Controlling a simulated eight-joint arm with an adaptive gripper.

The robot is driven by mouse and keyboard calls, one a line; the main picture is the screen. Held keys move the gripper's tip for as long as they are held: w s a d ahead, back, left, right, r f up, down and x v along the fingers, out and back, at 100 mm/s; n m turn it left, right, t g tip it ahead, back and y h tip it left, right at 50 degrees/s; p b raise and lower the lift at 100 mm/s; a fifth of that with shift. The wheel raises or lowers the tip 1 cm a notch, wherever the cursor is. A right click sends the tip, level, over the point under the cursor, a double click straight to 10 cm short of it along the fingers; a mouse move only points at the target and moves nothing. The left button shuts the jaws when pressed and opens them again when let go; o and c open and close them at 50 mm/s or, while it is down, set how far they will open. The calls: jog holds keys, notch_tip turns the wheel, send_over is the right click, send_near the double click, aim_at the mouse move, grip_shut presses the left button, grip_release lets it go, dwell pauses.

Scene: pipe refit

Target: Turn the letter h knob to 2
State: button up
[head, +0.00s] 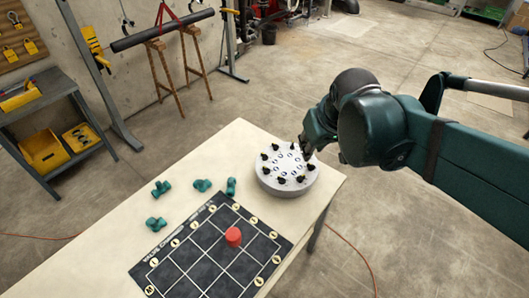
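A round pale grey dial unit (285,190) sits on the near table's far right corner. Several black knobs (265,157) stand in a ring around its top, with small dark marks inside the ring. The letters and numbers are too small to read, so I cannot tell which knob is h or where it points. My gripper (306,157) reaches down over the right rear of the dial unit, close to a knob there. My wrist partly hides that side. I cannot tell whether the fingers touch or grip the knob.
Several green pipe fittings (202,185) lie left of the dial unit. A side bench (45,110) and a dark pipe (165,29) on trestles stand behind.

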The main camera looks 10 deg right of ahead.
jog(key=w+a+f+n+g+p, duration=0.1)
jog(key=w+a+f+n+g, duration=0.15)
jog(key=w, duration=0.65)
jog(key=n+g+p, duration=0.3)
jog(key=n, duration=0.1)
send_over(265, 154)
notch_tip(265, 154, down, 16)
jog(key=shift+r, duration=0.2)
jog(key=shift+a+f, duration=0.1)
jog(key=shift+f, duration=0.2)
jog(key=shift+f, duration=0.15)
jog(key=shift+f, duration=3.75)
grip_shut()
